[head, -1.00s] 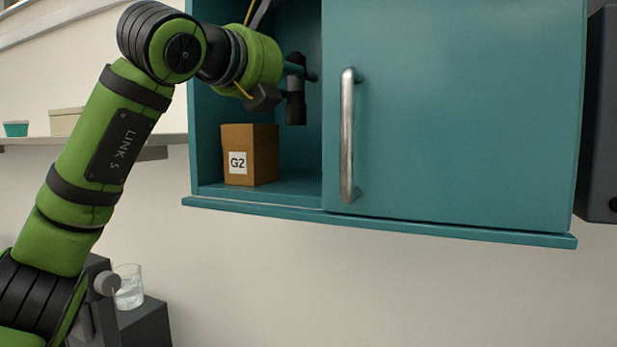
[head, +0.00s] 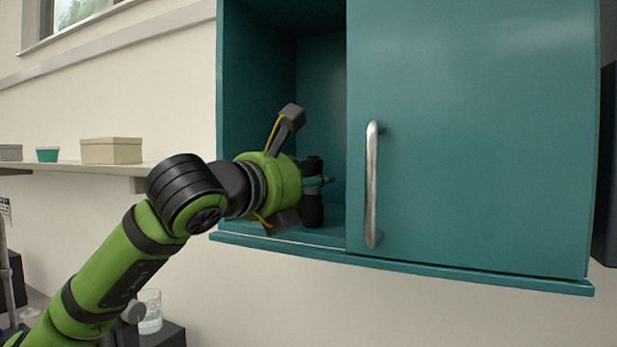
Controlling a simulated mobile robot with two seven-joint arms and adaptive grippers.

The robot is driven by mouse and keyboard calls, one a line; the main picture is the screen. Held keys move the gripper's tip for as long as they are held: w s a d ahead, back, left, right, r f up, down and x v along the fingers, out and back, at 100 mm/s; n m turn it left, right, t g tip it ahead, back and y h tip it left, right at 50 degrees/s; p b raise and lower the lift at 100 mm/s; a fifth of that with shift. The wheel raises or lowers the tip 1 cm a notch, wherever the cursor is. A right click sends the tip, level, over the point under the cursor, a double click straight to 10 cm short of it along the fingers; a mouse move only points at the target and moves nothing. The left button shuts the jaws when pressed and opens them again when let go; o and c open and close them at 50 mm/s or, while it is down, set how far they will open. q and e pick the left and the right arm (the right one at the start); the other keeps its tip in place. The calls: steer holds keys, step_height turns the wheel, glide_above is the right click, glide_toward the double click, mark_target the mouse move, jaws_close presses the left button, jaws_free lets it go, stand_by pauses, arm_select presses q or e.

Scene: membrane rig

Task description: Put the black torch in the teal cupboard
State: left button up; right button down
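The teal cupboard (head: 480,150) hangs on the wall. Its left part is open and a door panel with a metal handle (head: 372,185) covers the right. The black torch (head: 312,212) is upright inside the open part, with its lower end at or just above the cupboard floor; I cannot tell if it touches. My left gripper (head: 318,181) reaches in from the left, with a teal finger across the torch's middle, and appears shut on it. The gripper body hides part of the cupboard floor. My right gripper is not in view.
A wall shelf (head: 90,168) at left carries a beige box (head: 111,151) and a small teal pot (head: 47,155). A glass beaker (head: 150,312) stands on a dark block below. A dark unit stands right of the cupboard.

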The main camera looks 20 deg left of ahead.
arm_select(q)
steer(key=shift+d+f, duration=0.1)
steer(key=shift+f, duration=0.05)
steer(key=o, duration=1.2)
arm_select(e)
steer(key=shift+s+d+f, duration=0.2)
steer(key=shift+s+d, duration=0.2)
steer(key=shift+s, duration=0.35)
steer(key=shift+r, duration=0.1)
arm_select(q)
steer(key=shift+s, duration=0.1)
steer(key=b+v, duration=0.6)
steer(key=v, duration=0.6)
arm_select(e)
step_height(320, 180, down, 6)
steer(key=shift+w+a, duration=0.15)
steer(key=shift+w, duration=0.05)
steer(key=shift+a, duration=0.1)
